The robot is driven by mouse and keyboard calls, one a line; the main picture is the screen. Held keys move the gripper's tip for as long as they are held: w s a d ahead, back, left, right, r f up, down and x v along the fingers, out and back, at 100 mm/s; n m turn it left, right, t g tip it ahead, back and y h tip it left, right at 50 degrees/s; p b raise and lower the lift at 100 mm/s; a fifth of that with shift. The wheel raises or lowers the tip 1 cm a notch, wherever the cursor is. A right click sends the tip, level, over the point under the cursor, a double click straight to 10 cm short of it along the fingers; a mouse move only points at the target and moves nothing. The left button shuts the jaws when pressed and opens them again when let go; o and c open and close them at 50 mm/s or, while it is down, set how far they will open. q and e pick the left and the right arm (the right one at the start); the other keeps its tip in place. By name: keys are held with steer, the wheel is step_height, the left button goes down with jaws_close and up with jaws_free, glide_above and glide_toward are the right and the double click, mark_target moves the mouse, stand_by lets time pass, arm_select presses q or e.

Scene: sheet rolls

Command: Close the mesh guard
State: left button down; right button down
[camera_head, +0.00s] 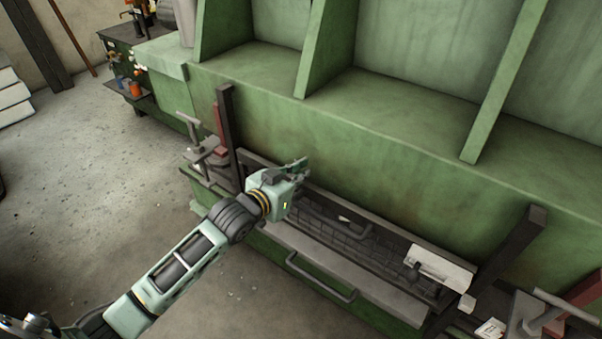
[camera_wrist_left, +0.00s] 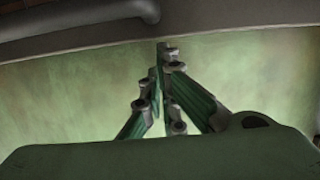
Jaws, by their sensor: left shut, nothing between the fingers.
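The mesh guard (camera_head: 345,236) is a dark grid in a dark frame, low on the front of the green machine. It lies between two dark upright posts, and my left gripper hides part of its left end. A grey panel with a bar handle (camera_head: 320,279) runs along its front side. My left gripper (camera_head: 303,164) is above the guard's left end, near the green machine face. Its fingers are shut with nothing between them, as the left wrist view (camera_wrist_left: 164,55) also shows. I cannot tell whether it touches anything. My right gripper is not in view.
The green machine (camera_head: 400,145) with upright ribs fills the back. Dark posts stand at left (camera_head: 228,135) and right (camera_head: 508,255). Grey clamp-like parts (camera_head: 203,148) sit beside the left post. A small bench (camera_head: 125,50) is at the back left.

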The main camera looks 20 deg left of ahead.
mark_target(303, 197)
arm_select(q)
step_height(303, 197, down, 9)
steer(key=b, duration=0.4)
steer(key=shift+f, duration=0.15)
steer(key=shift+s, duration=0.15)
